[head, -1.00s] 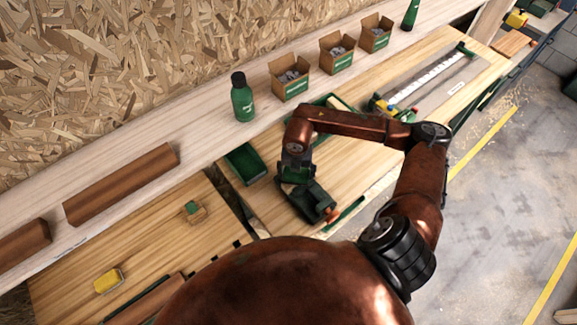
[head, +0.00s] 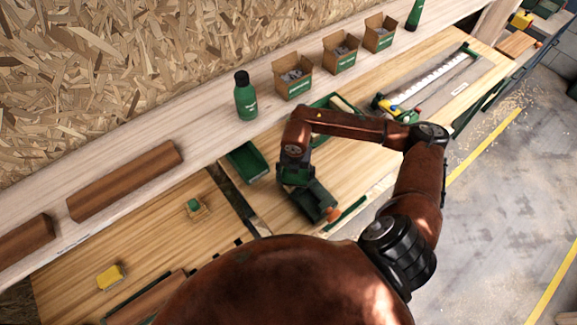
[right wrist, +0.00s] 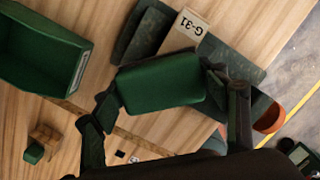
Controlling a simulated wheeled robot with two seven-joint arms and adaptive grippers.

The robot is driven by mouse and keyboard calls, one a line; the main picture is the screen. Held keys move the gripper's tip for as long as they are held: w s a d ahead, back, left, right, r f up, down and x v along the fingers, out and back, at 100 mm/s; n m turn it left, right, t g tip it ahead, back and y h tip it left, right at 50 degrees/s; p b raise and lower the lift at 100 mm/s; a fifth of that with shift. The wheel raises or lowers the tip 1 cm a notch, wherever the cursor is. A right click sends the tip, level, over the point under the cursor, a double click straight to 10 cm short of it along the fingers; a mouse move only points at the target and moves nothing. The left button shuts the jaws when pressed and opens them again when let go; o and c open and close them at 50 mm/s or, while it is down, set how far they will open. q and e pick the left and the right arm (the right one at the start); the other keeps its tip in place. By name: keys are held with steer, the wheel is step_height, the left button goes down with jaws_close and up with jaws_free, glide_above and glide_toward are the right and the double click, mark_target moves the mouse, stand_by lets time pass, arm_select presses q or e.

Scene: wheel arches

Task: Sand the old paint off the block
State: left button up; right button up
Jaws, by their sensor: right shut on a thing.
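My right gripper (head: 294,180) is over the bench, beside a dark painted block (head: 318,205). In the right wrist view its two fingers are shut on a green sanding block (right wrist: 160,82). The sanding block is over the dark block (right wrist: 240,65), which lies partly hidden beneath it. Whether they touch is hard to tell. A pale tag (right wrist: 192,27) marked G-31 shows beside the sanding block. An orange part (right wrist: 268,114) is at the dark block's right end. My left gripper is not in view.
A green bin (head: 247,162) stands left of the gripper. A small wooden block with a green top (head: 195,207) and a yellow block (head: 111,277) lie farther left. A green bottle (head: 246,97) and open cartons (head: 293,79) stand on the shelf behind.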

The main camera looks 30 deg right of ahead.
mark_target(289, 177)
steer(key=a, duration=0.2)
steer(key=shift+s+a, duration=0.1)
steer(key=shift+a, duration=0.2)
steer(key=shift+a+r, duration=0.15)
steer(key=shift+a, duration=0.05)
step_height(289, 177, up, 3)
steer(key=shift+d+f+p, duration=0.1)
steer(key=shift+f+p, duration=0.05)
steer(key=shift+p, duration=0.3)
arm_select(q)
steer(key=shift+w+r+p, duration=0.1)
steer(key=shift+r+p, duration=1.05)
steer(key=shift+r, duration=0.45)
arm_select(e)
steer(key=shift+r, duration=2.6)
